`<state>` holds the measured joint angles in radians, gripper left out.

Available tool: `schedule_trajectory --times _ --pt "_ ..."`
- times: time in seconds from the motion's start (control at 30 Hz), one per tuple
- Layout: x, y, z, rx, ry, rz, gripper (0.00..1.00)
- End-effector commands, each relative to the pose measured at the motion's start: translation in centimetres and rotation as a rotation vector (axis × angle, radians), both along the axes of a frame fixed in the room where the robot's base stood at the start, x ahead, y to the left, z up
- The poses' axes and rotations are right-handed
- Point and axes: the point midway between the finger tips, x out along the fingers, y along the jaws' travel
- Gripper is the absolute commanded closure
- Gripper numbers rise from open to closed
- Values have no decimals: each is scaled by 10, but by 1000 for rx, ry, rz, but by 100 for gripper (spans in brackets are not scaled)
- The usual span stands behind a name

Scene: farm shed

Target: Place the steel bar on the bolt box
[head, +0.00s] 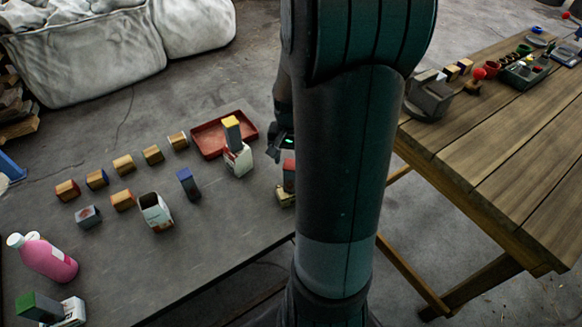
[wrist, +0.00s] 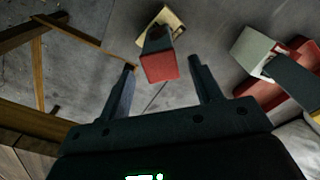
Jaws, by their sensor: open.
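A dark grey bar with a red end (wrist: 159,67) stands on a small cream box (wrist: 173,18) in the wrist view. In the head view the red part (head: 289,172) shows above the cream box (head: 285,196), partly hidden by my arm. I take these for the steel bar and bolt box; no lettering is readable. My gripper (wrist: 162,66) is open, its fingers apart on either side of the red end, with gaps visible. Whether the fingertips reach past the bar cannot be told.
A yellow-topped bar (head: 232,131) stands on a white-and-red box (head: 239,161) by a red tray (head: 208,140). A blue block (head: 188,183), an open carton (head: 155,211), several wooden blocks and a pink bottle (head: 48,259) share the table. A wooden table (head: 490,130) stands right.

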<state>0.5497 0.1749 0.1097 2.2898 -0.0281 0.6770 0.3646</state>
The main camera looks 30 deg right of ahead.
Motion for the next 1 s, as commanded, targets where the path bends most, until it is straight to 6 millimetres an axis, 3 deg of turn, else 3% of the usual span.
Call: schedule_trajectory --times 0.2,0.53,0.77,1.0 --pt "1 0 41 -1 -4 -1 41" --pt "-1 11 74 -14 -23 39 41" --pt "-17 61 124 -75 -129 229 41" --pt "-51 114 169 -134 -263 455 41"
